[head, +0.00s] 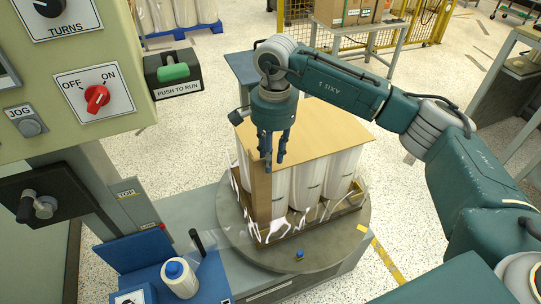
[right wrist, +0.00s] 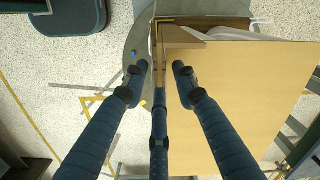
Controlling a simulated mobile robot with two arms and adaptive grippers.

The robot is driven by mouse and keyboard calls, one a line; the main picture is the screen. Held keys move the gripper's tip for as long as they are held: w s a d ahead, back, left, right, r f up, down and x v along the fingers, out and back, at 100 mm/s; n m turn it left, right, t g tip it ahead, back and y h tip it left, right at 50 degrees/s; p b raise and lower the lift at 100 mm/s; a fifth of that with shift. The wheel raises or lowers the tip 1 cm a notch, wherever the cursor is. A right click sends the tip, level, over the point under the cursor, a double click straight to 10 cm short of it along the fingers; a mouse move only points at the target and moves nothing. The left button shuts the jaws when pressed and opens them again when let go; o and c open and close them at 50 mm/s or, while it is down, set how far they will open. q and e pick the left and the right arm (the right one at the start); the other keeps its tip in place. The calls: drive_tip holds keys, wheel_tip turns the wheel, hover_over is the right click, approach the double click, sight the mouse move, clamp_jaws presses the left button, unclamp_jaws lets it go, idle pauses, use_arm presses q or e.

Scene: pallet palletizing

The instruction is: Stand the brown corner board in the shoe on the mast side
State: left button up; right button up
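The brown corner board (head: 260,195) stands upright at the near left corner of the pallet load, on the side towards the control mast (head: 121,190). Its lower end is among clear film and I cannot make out the shoe there. In the right wrist view the board's top (right wrist: 184,39) shows as an angled brown edge just ahead of the fingers. My right gripper (head: 273,165) points down beside the board's upper end, its fingers apart. My left gripper is not in view.
The load of white sacks (head: 310,180) under a tan sheet (head: 318,125) sits on a round grey turntable (head: 300,258). A control panel (head: 75,70) fills the upper left. Open floor lies right of the turntable.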

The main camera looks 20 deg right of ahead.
idle(0.3)
drive_tip(key=shift+r+p, duration=1.65)
drive_tip(key=shift+r, duration=1.4)
drive_tip(key=shift+f, duration=0.1)
